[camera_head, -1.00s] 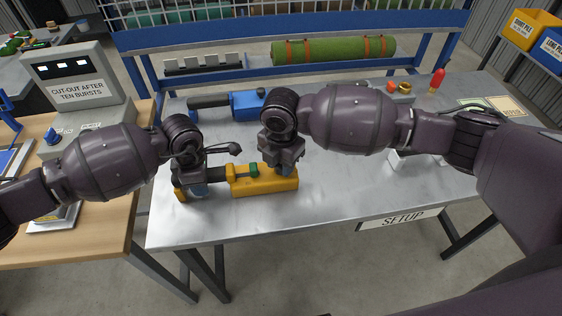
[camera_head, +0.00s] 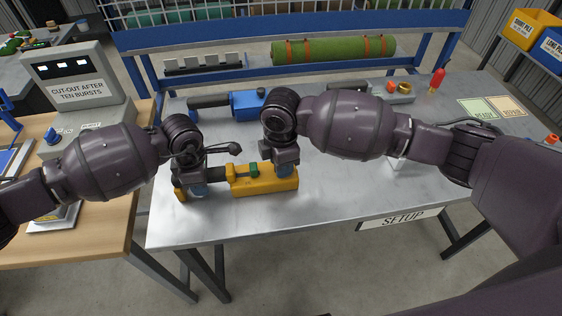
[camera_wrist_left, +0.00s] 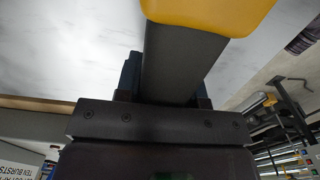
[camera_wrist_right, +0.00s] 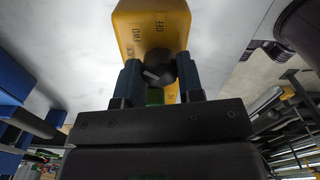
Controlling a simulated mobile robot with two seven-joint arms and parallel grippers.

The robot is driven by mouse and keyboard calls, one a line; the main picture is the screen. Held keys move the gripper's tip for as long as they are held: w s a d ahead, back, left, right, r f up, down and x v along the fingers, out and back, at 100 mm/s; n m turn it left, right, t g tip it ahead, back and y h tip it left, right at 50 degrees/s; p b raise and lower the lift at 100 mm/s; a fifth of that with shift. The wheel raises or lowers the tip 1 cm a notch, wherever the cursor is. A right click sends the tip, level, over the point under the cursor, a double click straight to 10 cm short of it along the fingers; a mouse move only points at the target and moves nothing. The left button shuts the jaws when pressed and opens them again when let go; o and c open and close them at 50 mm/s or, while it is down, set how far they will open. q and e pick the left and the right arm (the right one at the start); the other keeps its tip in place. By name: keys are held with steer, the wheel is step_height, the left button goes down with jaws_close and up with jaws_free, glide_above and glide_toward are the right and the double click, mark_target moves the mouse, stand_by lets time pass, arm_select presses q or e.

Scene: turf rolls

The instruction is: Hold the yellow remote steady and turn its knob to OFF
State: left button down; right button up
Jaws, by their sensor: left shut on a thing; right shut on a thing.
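The yellow remote (camera_head: 268,185) lies on the metal bench, with a green part (camera_head: 253,170) on its top. My left gripper (camera_head: 196,189) is shut on its dark bar (camera_wrist_left: 180,62), which joins the yellow body in the left wrist view. My right gripper (camera_wrist_right: 160,80) is shut on the dark round knob (camera_wrist_right: 158,65), with a finger on each side. The knob has a pale pointer mark. The labels OFF and FWD and a third one, hard to read, are printed beside the knob on the yellow face (camera_wrist_right: 152,22). Exactly which label the pointer meets I cannot tell.
A blue tool (camera_head: 246,104) with a dark handle lies behind the remote. A green roll (camera_head: 333,50) rests on the rack behind. A cut-out box (camera_head: 75,90) stands on the wooden table at left.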

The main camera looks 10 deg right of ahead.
arm_select(q)
steer(key=shift+s+f, duration=0.15)
steer(key=shift+f, duration=0.1)
arm_select(e)
steer(key=m, duration=0.5)
steer(key=shift+m, duration=0.3)
steer(key=m, duration=0.5)
steer(key=shift+m, duration=0.4)
steer(key=o, duration=0.9)
steer(key=shift+r, duration=0.1)
step_height(320, 180, up, 12)
steer(key=shift+f, duration=0.1)
